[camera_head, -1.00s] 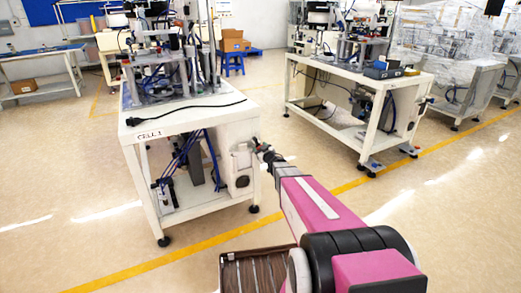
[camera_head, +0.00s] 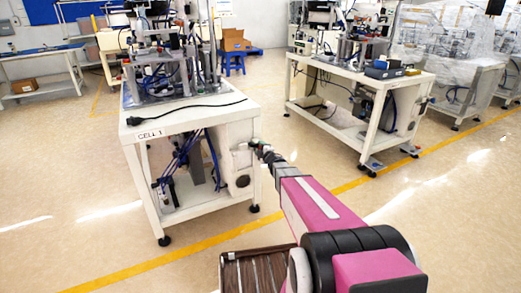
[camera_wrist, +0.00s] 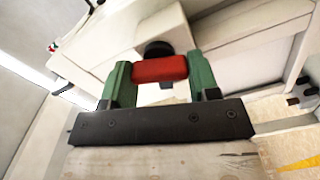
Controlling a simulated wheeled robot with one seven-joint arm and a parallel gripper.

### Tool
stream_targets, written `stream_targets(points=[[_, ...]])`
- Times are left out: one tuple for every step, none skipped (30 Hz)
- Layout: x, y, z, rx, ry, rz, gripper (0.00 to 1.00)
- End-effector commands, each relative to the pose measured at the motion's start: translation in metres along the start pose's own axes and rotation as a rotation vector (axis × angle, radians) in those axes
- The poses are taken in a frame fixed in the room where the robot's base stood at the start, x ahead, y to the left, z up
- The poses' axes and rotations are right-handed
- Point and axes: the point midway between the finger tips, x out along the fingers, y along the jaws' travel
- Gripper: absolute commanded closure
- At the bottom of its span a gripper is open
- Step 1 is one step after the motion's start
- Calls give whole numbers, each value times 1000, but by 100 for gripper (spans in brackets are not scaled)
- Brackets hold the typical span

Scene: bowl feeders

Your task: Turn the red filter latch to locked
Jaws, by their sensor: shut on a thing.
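The red filter latch (camera_wrist: 159,69) shows in the wrist view as a short red bar, lying between the two green fingers of my gripper (camera_wrist: 157,80). The fingers are shut on it. A dark round part (camera_wrist: 158,48) sits just behind the red bar, against a pale box-like body. In the head view my gripper (camera_head: 258,147) reaches the right side of the white bench marked CELL 1 (camera_head: 188,132). The latch is too small to make out there.
A second white bench (camera_head: 350,75) with equipment stands to the right, across a gap of open floor. A black cable (camera_head: 190,112) lies on the CELL 1 bench top. A blue stool (camera_head: 231,62) stands behind.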

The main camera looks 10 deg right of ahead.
Motion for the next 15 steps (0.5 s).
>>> stream_targets(points=[[-1,-1,0,-37,-1,-1,68],[-1,-1,0,-61,-1,-1,68],[-1,-1,0,-92,-1,-1,68],[-1,-1,0,-113,-1,-1,68],[-1,-1,0,-134,-1,-1,68],[-1,-1,0,-160,-1,-1,68],[-1,-2,0,-179,-1,-1,68],[-1,-2,0,-196,-1,-2,68],[-1,-2,0,-218,-1,-2,68],[-1,-2,0,-232,-1,-2,68],[-1,-2,0,-246,-1,-2,68],[-1,-2,0,-262,-1,-2,68],[-1,-2,0,-274,-1,-2,68],[-1,-2,0,-283,-1,-2,68],[-1,-2,0,-295,-1,-2,68]])
